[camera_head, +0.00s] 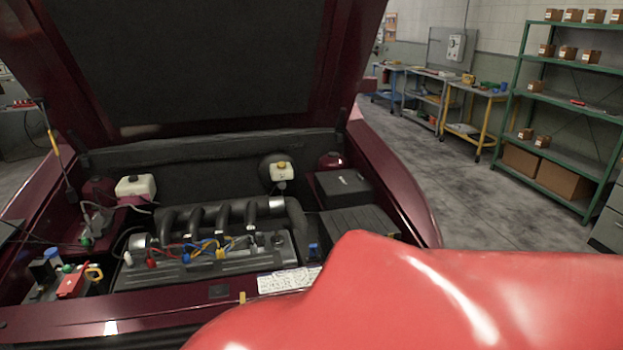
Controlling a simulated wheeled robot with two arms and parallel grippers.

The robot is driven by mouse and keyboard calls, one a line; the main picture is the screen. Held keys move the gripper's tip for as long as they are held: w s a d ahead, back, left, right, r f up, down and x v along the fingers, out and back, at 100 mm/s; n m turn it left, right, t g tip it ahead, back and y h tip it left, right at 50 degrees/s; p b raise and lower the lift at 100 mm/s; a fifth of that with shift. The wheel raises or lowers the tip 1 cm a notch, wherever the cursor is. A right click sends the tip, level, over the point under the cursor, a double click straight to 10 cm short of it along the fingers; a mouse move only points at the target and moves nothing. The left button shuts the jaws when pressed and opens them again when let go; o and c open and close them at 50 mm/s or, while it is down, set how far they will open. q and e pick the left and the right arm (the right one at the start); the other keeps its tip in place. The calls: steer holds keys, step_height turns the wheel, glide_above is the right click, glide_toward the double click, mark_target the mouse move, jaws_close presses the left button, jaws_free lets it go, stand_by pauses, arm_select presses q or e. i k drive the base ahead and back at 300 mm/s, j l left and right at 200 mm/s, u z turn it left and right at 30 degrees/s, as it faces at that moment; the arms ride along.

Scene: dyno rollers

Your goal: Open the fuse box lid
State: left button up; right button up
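A black box (343,188) with a small light mark on its flat top sits at the right rear of the engine bay. It looks like the fuse box, and its lid looks shut. Neither of my grippers shows in the head view. A glossy red surface very close to the camera covers the lower right and hides the front right corner of the bay. I cannot tell what it is.
The dark red hood (340,60) stands raised over the bay. The engine (210,262) with coloured wires fills the middle. A ribbed black box (360,222) sits just in front of the fuse box. Green shelves (517,80) and workbenches stand at the right, beyond open floor.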

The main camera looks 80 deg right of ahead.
mark_target(340, 188)
steer(key=z, duration=2.95)
steer(key=i+l+z, duration=0.25)
steer(key=z, duration=0.15)
steer(key=i+l+z, duration=0.6)
steer(key=z, duration=0.25)
steer(key=i+l+z, duration=0.25)
steer(key=i, duration=0.2)
steer(key=i+j+z, duration=0.1)
steer(key=i+z, duration=0.15)
steer(key=i, duration=0.25)
steer(key=i+j+u, duration=0.1)
steer(key=i+u, duration=0.3)
steer(key=i+l+u, duration=0.1)
steer(key=i+u, duration=0.3)
steer(key=i, duration=0.2)
steer(key=i+l+u, duration=0.2)
steer(key=i+u, duration=0.5)
steer(key=u, duration=0.15)
steer(key=i+l+u, duration=0.1)
steer(key=i+u, duration=0.15)
steer(key=u, duration=0.2)
steer(key=i+l+u, duration=0.2)
steer(key=u, duration=0.3)
steer(key=i+l+u, duration=0.3)
steer(key=u, duration=0.15)
steer(key=i+l+u, duration=0.15)
steer(key=l+u, duration=0.3)
steer(key=i+l+u, duration=0.1)
steer(key=l+u, duration=0.2)
steer(key=u, duration=0.15)
